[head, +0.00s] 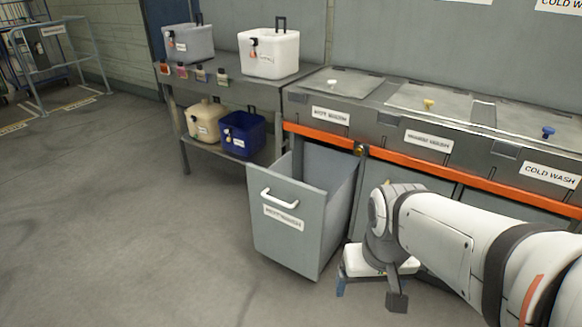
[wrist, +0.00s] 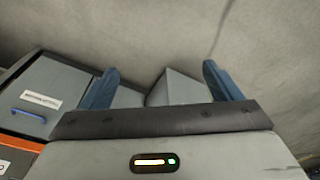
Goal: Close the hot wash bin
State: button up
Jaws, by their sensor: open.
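The hot wash bin (head: 285,215) is a grey drawer-like bin with a white handle (head: 280,198) and a front label too small to read surely. In the head view it stands pulled out from under the counter, its top open and its inside empty where visible. My gripper (head: 362,284) is low, just right of the bin, and points down. In the wrist view my gripper (wrist: 160,78) shows two blue fingers spread apart with nothing held. A grey box shape (wrist: 182,88) lies beyond them; I cannot tell surely whether it is the hot wash bin.
The grey counter (head: 345,105) with an orange rail (head: 420,165) runs behind. Another bin front with a blue handle (wrist: 28,115) is at left in the wrist view. A shelf (head: 235,80) with several containers stands at back left. The floor (head: 120,220) at left is clear.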

aim_at(299, 227)
jog(key=z, duration=1.2)
jog(key=k, duration=1.05)
jog(key=u, duration=0.7)
jog(key=i, duration=1)
jog(key=u, duration=0.05)
